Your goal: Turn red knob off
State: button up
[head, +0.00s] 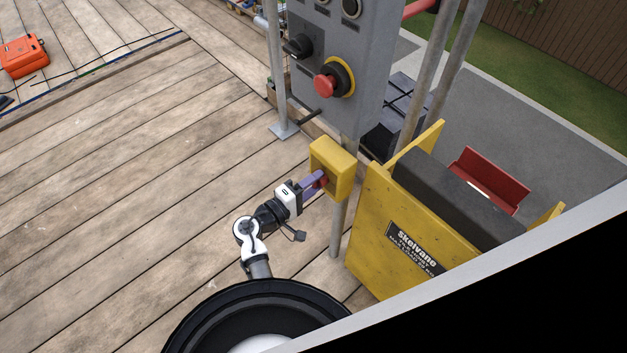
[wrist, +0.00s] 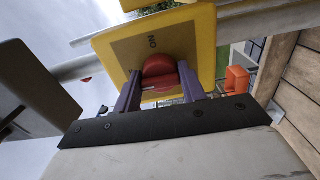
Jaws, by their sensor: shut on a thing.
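The red knob (wrist: 160,76) sits on the front of a yellow box, with a label reading "ON" beside it in the wrist view. The yellow box (head: 343,165) is fixed to a grey post below the control panel. It also shows in the wrist view (wrist: 205,38). My gripper (head: 318,181) reaches the box from the left, its purple fingers on either side of the knob. In the wrist view my gripper (wrist: 159,90) is shut on the knob, which partly hides behind the fingers in the head view.
The grey control panel (head: 365,75) above carries a red mushroom button (head: 324,86) and a black knob (head: 298,46). A yellow hoist part (head: 375,225) stands close at right. An orange case (head: 22,56) lies far left. The plank deck (head: 130,180) at left is mostly clear.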

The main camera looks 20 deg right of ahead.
dwell(0.4)
jog(key=o, duration=1)
jog(key=shift+c, duration=0.2)
jog(key=b+v, duration=0.3)
jog(key=v, duration=1.1)
jog(key=shift+d, duration=0.1)
